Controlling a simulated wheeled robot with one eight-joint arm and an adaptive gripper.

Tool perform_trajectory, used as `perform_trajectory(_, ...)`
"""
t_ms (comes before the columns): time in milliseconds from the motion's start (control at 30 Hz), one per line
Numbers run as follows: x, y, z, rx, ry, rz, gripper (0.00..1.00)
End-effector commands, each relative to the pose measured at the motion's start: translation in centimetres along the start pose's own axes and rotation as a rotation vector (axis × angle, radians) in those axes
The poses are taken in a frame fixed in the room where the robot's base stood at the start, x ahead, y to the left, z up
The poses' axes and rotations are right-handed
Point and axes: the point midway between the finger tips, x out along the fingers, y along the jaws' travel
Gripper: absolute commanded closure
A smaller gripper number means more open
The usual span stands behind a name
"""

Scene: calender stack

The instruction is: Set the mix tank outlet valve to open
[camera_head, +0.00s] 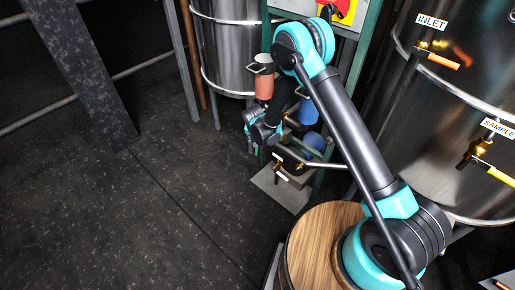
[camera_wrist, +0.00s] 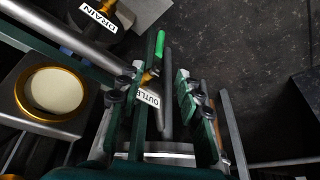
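The lever points toward the top of the picture, roughly along a grey pipe (camera_wrist: 168,95). My gripper (camera_wrist: 160,76) is open, its two fingers on either side of the valve with a gap between them. I cannot tell if either finger touches it. In the head view my gripper (camera_head: 256,142) hangs by the small pumps, and the outlet lever cannot be made out.
A drain label (camera_wrist: 98,17) and a brass-ringed gauge (camera_wrist: 54,92) are close at left in the wrist view. Blue motors (camera_head: 314,144), a red-brown cylinder (camera_head: 264,86) and a green frame crowd my gripper. A steel tank (camera_head: 430,130) stands right. The dark floor at left is mostly clear.

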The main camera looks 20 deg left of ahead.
Motion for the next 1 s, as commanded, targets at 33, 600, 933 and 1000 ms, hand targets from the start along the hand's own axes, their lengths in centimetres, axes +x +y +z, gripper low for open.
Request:
perform_trajectory(33,0.6,0.0,0.0,0.0,0.0,0.0,0.65)
perform_trajectory(600,10.1,0.1,-0.1,0.001,0.0,0.0,0.65)
perform_trajectory(933,15.1,0.0,-0.1,0.0,0.0,-0.001,0.65)
perform_trajectory(1000,15.8,0.0,-0.1,0.0,0.0,-0.001,0.65)
